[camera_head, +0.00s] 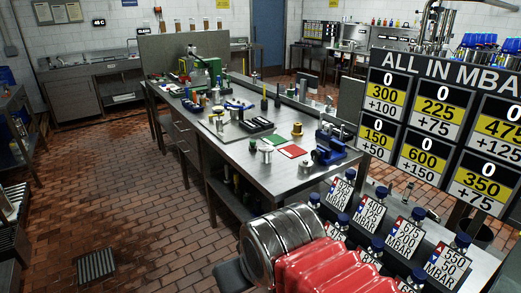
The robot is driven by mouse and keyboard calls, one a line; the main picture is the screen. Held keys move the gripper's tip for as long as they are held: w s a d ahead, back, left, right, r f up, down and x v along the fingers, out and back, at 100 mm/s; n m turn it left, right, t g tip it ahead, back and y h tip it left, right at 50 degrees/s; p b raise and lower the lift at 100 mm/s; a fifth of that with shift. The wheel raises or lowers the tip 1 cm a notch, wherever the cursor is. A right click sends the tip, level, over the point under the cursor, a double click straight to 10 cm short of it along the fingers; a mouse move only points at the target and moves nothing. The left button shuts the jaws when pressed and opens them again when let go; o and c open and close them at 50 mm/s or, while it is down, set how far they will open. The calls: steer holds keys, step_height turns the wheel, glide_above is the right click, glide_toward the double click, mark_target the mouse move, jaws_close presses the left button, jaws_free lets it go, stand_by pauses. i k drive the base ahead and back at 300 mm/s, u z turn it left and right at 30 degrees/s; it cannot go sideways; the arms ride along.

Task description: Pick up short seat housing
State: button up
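I cannot tell for sure which part is the short seat housing. Several small metal parts stand on the long steel workbench (237,152) in the middle of the view. A silver flanged part (266,153) stands near the bench's front edge, left of a red square mat (293,151). A small brass-coloured part (297,129) stands behind the red mat, near a green mat (276,140). More small upright parts stand further left on the bench, too small to make out. My gripper is not in view.
A blue vise (332,145) sits at the bench's right end. A black tray (256,125) lies mid-bench. The brick floor (125,190) left of the bench is mostly clear, with a drain grate (96,264).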

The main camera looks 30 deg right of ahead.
mark_target(266, 150)
steer(key=i, duration=3.3)
steer(key=z, duration=1.9)
